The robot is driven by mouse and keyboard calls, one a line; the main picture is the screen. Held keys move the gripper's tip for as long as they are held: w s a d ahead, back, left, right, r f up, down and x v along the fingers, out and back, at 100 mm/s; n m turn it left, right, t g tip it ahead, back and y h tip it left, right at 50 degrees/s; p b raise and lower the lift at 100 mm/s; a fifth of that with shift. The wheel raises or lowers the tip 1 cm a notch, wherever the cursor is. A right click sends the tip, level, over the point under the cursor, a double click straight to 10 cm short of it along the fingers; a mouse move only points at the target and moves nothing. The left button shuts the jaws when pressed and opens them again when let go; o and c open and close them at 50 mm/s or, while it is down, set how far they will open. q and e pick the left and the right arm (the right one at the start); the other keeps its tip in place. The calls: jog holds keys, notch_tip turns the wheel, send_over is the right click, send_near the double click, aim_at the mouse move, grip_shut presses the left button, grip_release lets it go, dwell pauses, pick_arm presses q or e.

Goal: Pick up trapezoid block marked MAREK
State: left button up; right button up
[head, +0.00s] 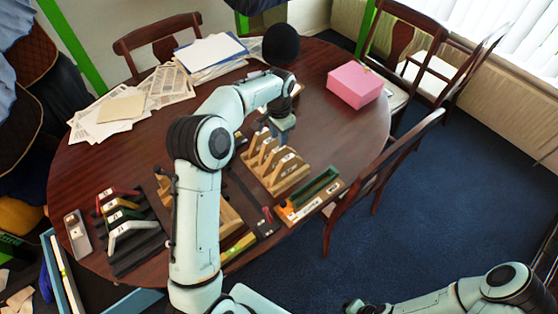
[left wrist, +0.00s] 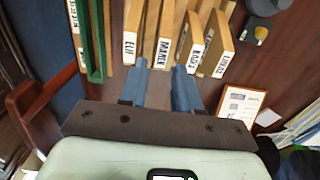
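The wooden trapezoid block marked MAREK (left wrist: 165,30) stands in a row in the left wrist view, between the ELIF block (left wrist: 133,30) and other labelled blocks (left wrist: 191,42). My left gripper (left wrist: 165,78) is open and empty, with its blue-grey fingers pointing at the MAREK block, one towards each side. The fingertips are close to its labelled end; I cannot tell whether they touch. In the head view the blocks stand in a wooden rack (head: 276,172), just below my left gripper (head: 284,122). Names are unreadable there. My right gripper (head: 354,305) is at the bottom edge, its fingers unclear.
A green tray (head: 318,188) lies right of the rack. Dark stands with coloured angled pieces (head: 125,215) are at the left. A pink box (head: 355,84), a black sphere (head: 281,44) and papers (head: 125,105) are further back. Chairs surround the table (head: 345,140).

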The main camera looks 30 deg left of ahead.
aim_at(279, 148)
pick_arm(q)
jog(key=f, duration=0.8)
jog(key=shift+w+a, duration=0.15)
jog(key=shift+w, duration=0.05)
jog(key=shift+r, duration=0.1)
grip_shut()
